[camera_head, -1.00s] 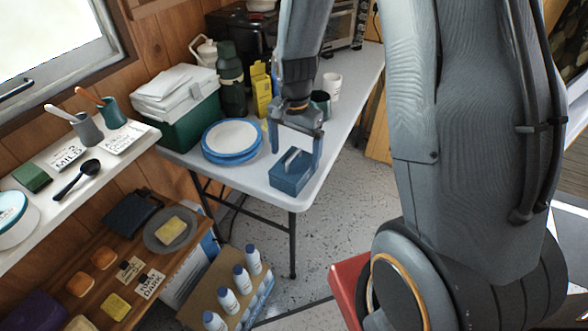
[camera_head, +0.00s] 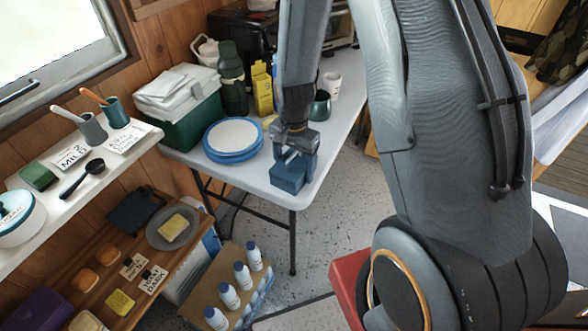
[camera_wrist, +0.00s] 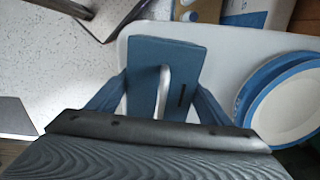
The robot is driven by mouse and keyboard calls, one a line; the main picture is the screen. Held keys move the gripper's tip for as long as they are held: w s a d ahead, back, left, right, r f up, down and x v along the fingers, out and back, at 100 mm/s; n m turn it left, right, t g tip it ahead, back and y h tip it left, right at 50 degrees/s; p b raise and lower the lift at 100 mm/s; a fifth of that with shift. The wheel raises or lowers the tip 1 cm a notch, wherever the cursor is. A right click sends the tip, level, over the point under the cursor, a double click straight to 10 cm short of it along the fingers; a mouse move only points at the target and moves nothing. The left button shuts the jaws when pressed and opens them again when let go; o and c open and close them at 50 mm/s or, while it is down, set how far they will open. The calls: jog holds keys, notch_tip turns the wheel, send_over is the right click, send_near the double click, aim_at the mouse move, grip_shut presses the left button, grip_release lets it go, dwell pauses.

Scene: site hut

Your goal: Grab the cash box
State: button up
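The cash box (camera_head: 288,176) is a blue box with a pale bar handle on its lid. It sits on the front corner of the white folding table (camera_head: 300,202). My gripper (camera_head: 297,158) is low over the box in the head view and hides part of its top. In the wrist view, the cash box (camera_wrist: 145,60) lies between the two blue-grey fingers of my gripper (camera_wrist: 163,90), with the handle pointing along the middle. The fingers are spread, one at each side of the box. I cannot tell whether they touch it.
Blue-rimmed plates (camera_head: 232,137) lie close to the left of the box. Behind stand a green cooler (camera_head: 190,122), a dark green flask (camera_head: 231,80), a yellow carton (camera_head: 262,90) and a dark green mug (camera_head: 320,106). A shelf unit with food and bottles stands at lower left.

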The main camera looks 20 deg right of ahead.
jog(key=c, duration=1)
jog(key=shift+r, duration=0.2)
